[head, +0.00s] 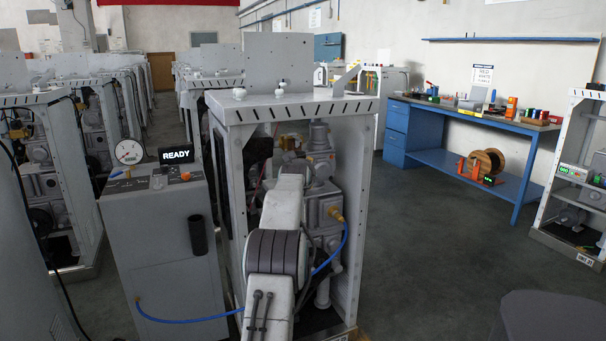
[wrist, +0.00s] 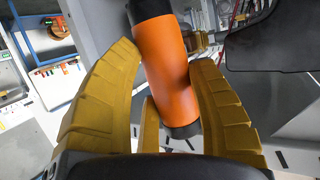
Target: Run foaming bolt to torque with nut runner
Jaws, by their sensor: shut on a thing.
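In the wrist view, my gripper (wrist: 165,58) has its yellow fingers closed around an orange cylinder with black ends, which looks like the nut runner (wrist: 168,82). The tool is tilted slightly, and its tips run past the fingers. In the head view, my arm reaches into the open grey dispenser frame (head: 356,200) and hides the gripper and tool. Grey pump and pipe parts (head: 322,170) with a brass fitting (head: 336,214) show inside the frame. I cannot make out the foaming bolt in either view.
A grey cabinet (head: 160,250) with a READY display (head: 176,154), a dial gauge (head: 128,151) and a black holder (head: 197,235) stands left of the frame. A blue hose (head: 190,320) runs from it towards the fitting. A blue bench (head: 470,165) stands back right; the floor between is clear.

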